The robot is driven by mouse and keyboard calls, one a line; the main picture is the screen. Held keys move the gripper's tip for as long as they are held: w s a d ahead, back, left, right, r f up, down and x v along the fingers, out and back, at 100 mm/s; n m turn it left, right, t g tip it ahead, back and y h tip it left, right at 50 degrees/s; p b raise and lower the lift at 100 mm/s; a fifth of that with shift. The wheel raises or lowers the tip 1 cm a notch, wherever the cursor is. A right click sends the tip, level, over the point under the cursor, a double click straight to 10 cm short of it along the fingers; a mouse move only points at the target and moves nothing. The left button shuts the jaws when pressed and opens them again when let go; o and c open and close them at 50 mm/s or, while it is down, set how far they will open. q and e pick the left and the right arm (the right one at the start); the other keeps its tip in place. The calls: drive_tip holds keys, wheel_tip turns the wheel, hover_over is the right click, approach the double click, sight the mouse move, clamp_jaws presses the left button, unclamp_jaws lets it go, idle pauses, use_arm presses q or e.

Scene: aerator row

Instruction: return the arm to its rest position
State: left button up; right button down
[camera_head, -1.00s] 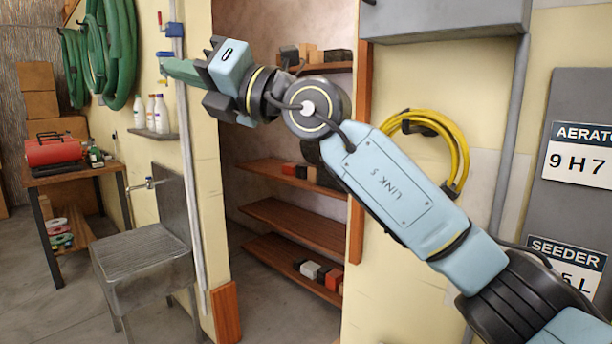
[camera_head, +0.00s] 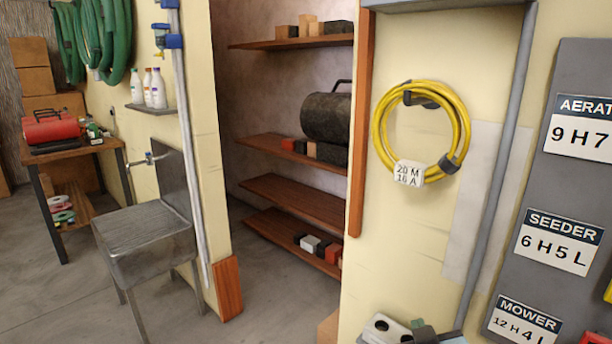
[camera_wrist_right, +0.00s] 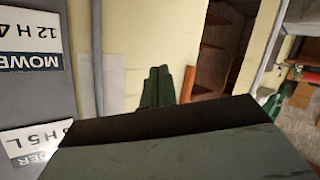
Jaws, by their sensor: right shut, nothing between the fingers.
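My right arm shows only as a small piece at the bottom edge of the head view. Its right gripper (camera_head: 418,324) is low there, in front of the cream wall and below the yellow cable coil, mostly cut off by the frame. In the right wrist view the green fingers of the gripper (camera_wrist_right: 158,87) are together, with nothing between them. A large dark block fills the lower part of that view and hides what is behind it. My left gripper is in neither view.
A yellow cable coil (camera_head: 376,130) hangs on the wall. A grey sign board (camera_head: 545,195) stands right. Wooden shelves (camera_head: 300,200) holding a dark tank (camera_head: 326,117) fill the alcove. Open floor lies between.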

drive_tip(key=s+d+f+g+y, duration=0.1)
drive_tip(key=s+f+g, duration=0.55)
drive_tip(key=s, duration=0.65)
drive_tip(key=s+d+f+g+y, duration=0.15)
drive_tip(key=s+f+g, duration=0.25)
drive_tip(key=s+f, duration=0.7)
drive_tip(key=s+f+g, duration=0.1)
drive_tip(key=s+f, duration=0.1)
drive_tip(key=f, duration=1)
drive_tip(key=s+f+g, duration=0.1)
drive_tip(key=s+f, duration=0.1)
drive_tip(key=f, duration=1)
drive_tip(key=s+d+f, duration=0.3)
drive_tip(key=s+f, duration=1)
drive_tip(key=s, duration=0.2)
drive_tip(key=shift+s+d+g, duration=0.15)
drive_tip(key=shift+s+g, duration=0.2)
drive_tip(key=shift+s, duration=0.05)
drive_tip(key=shift+f, duration=0.1)
